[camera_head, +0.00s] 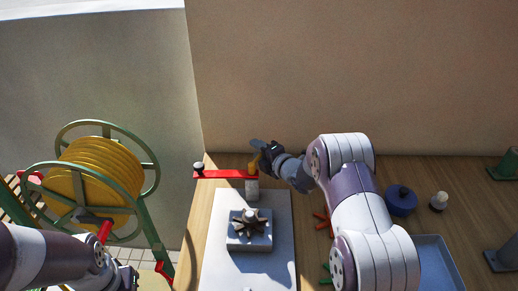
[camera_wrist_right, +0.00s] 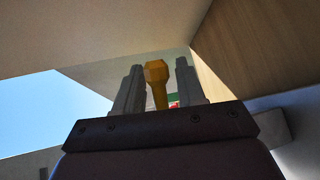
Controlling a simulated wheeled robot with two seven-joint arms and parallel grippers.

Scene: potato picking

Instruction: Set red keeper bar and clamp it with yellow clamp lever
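The red keeper bar (camera_head: 222,174) lies level across the top of a grey post (camera_head: 252,190) at the back of the white plate, with a dark knob at its left end. The yellow clamp lever (camera_head: 253,167) stands near the bar's right end. My right gripper (camera_head: 262,150) is at the lever. In the right wrist view the lever's knobbed end (camera_wrist_right: 157,75) sits between the two fingers, with small gaps on both sides, so the fingers look open. A bit of red shows behind it. My left gripper (camera_head: 122,277) is at the lower left, its fingers unclear.
A grey block with a star-shaped metal part (camera_head: 249,225) stands on the white plate (camera_head: 222,270). A green-framed reel with yellow hose (camera_head: 98,170) is at left. A blue pot (camera_head: 401,200), a small white-topped item (camera_head: 439,201) and a blue tray (camera_head: 440,258) are at right.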

